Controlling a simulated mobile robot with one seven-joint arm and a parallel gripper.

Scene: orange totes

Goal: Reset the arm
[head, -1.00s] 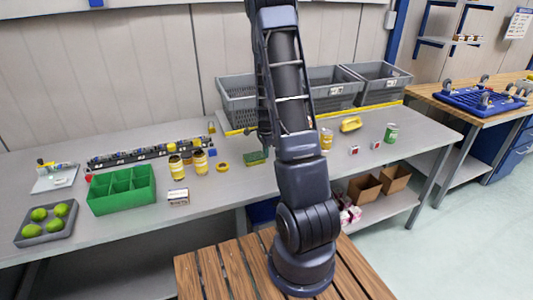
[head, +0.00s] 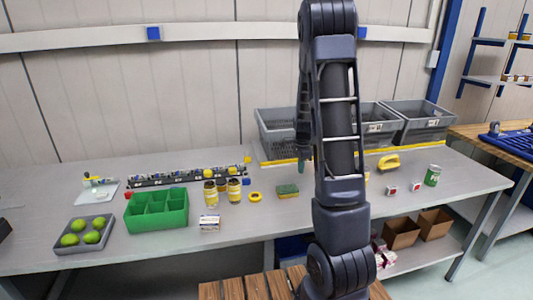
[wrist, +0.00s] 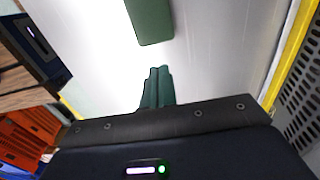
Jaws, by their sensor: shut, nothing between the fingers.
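My gripper (head: 303,166) hangs over the grey workbench (head: 265,215), partly behind my own arm in the head view. In the wrist view its teal fingers (wrist: 158,76) are together with nothing between them. A green and yellow sponge (head: 288,190) lies on the bench just left of and below the gripper in the head view. Its green top (wrist: 150,20) shows ahead of the fingertips in the wrist view, apart from them.
Grey crates (head: 275,135) stand along the back right. A green divided bin (head: 157,211), a tray of green fruits (head: 60,245), yellow-labelled jars (head: 210,193) and a yellow ring (head: 255,197) are to the left. A green can (head: 433,175) stands right.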

